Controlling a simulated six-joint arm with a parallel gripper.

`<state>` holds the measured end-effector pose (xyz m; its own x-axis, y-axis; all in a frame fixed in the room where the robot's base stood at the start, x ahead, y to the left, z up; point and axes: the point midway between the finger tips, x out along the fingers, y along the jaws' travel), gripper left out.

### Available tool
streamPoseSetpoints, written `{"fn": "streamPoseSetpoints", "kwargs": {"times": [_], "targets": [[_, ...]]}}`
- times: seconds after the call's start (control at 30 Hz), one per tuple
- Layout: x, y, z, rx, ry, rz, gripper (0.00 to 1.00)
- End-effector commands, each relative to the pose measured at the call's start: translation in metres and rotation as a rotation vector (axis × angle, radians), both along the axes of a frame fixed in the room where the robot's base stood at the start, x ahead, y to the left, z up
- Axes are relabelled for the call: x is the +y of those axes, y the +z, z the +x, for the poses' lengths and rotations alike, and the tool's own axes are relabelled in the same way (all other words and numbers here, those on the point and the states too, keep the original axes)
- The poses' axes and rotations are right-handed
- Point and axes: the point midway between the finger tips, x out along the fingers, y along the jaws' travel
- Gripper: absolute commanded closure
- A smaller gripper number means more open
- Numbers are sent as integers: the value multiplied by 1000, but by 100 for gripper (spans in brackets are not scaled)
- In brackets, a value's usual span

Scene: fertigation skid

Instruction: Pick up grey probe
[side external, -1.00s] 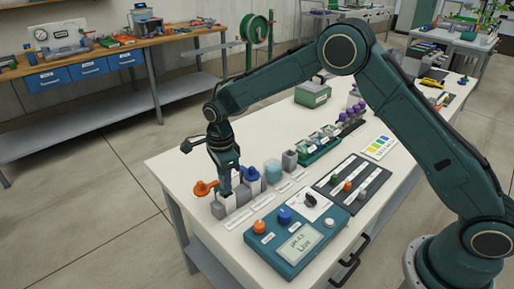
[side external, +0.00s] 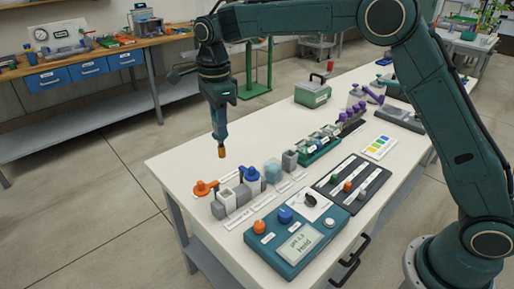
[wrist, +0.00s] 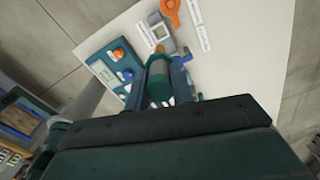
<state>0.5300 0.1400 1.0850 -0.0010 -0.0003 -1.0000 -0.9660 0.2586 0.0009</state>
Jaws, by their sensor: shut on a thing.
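My gripper (side external: 219,128) is shut on the grey probe (side external: 221,151), and only the probe's amber tip shows clearly below the fingers in the side view. The probe hangs about upright, in the air above the bench and clear of the holders. In the wrist view the probe (wrist: 159,82) is a grey-green cylinder between the fingers, with its amber tip pointing away from me.
A teal control box (side external: 295,240) with orange and blue knobs and a display stands in front of the holders. A beaker (side external: 272,170) and a green rack (side external: 318,147) stand to the right. The white bench top (side external: 190,160) is clear behind the holders.

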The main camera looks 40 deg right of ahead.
Motion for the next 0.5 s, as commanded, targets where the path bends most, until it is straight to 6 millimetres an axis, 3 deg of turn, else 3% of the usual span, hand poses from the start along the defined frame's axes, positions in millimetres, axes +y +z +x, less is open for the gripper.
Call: {"fn": "streamPoseSetpoints", "kwargs": {"times": [0.5], "targets": [[0, 9, 0, -1, 0, 1, 100]]}}
